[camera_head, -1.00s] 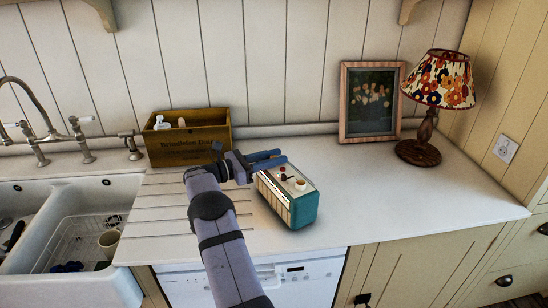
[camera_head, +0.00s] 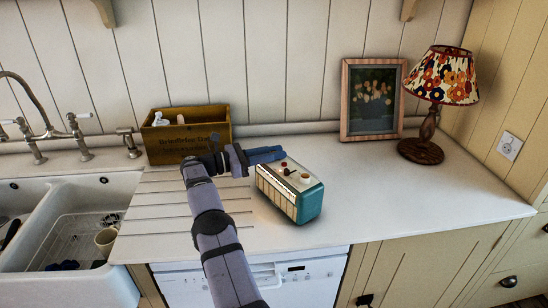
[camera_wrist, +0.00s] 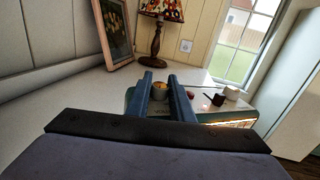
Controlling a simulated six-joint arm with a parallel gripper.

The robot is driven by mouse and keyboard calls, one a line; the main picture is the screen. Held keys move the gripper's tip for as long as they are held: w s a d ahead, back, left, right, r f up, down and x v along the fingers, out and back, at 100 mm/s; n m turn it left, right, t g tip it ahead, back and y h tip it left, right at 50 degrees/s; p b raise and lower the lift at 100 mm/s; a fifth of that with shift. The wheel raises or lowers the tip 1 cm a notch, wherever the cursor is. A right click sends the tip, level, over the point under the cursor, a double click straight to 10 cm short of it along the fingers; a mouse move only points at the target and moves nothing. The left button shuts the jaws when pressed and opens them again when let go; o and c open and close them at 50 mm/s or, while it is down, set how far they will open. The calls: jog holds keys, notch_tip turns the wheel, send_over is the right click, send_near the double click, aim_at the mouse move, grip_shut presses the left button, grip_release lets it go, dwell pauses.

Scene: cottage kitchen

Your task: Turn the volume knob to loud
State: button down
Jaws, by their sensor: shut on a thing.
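A teal and cream radio (camera_head: 307,205) stands on the worktop, with several controls on its top. My gripper (camera_head: 284,152) reaches from the left over the radio's far left end. In the wrist view, my gripper (camera_wrist: 160,87) has its two blue fingers on either side of a gold-topped knob (camera_wrist: 160,91) and is shut on it. Partly covered lettering, seemingly the volume label, shows just below this knob. The fingers hide the knob in the head view. The knob's pointer and setting cannot be made out.
A red button (camera_head: 284,164), a dark lever (camera_head: 290,172) and a cream knob (camera_head: 304,176) sit on the radio's top close by. A wooden box (camera_head: 185,148), a picture frame (camera_head: 345,100) and a lamp (camera_head: 428,135) stand behind. The worktop (camera_head: 400,195) right of the radio is clear.

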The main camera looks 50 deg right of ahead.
jog(key=shift+s+a, duration=0.1)
jog(key=shift+s, duration=0.05)
jog(key=c, duration=1.8)
grip_release()
jog(key=shift+s, duration=0.1)
jog(key=shift+c, duration=0.2)
jog(key=shift+r, duration=0.6)
notch_tip(320, 180, up, 9)
jog(key=p, duration=0.3)
jog(key=shift+f, duration=0.1)
